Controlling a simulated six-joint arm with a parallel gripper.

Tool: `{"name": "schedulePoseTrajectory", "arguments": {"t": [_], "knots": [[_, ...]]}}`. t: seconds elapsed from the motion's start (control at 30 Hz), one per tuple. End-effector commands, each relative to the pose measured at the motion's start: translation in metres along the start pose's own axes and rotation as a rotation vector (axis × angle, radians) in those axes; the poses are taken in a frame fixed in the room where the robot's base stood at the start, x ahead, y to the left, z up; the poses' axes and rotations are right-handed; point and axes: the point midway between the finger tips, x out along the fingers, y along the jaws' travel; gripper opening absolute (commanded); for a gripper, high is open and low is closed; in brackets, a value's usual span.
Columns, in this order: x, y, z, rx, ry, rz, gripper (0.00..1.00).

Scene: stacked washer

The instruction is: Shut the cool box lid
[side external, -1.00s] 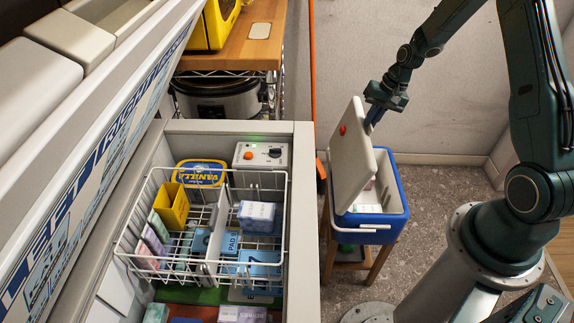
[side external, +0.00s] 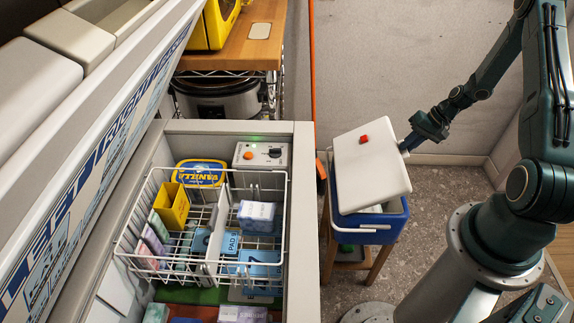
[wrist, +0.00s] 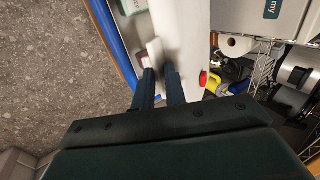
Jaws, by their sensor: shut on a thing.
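The cool box (side external: 385,232) is blue with a white lid (side external: 368,170), hinged at its left side in the side view. The lid is tilted part way over the box, with a gap at its right side. A red piece (side external: 363,139) sits on the lid's top. My gripper (side external: 404,147) is shut on the lid at its right edge. In the wrist view, my two fingers (wrist: 159,74) are close together at a white part of the lid (wrist: 182,35). The blue box rim (wrist: 107,45) shows to the left. The lid hides most of the box's inside.
The cool box stands on a small wooden stand (side external: 382,262). To its left is an open chest freezer (side external: 305,215) with a wire basket (side external: 128,235) holding several packs. A wooden shelf (side external: 245,52) is behind, above a slow cooker (side external: 218,97). Speckled floor (side external: 435,185) lies clear to the right.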

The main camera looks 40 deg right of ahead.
Motion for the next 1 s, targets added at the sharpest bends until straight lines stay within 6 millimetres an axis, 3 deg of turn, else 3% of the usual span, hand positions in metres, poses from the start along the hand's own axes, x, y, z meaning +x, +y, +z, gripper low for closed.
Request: {"name": "schedulePoseTrajectory", "arguments": {"t": [0.1, 0.33, 0.9, 0.93, 1.0], "knots": [[0.011, 0.021, -0.001, 0.003, 0.002, 0.001, 0.0], [0.026, 0.044, -0.001, 0.001, 0.003, 0.001, 0.0], [0.032, 0.052, -0.001, -0.001, 0.003, 0.001, 0.0], [0.032, 0.052, -0.001, -0.001, 0.003, 0.001, 0.16], [0.032, 0.052, -0.001, -0.001, 0.003, 0.001, 0.29]]}}
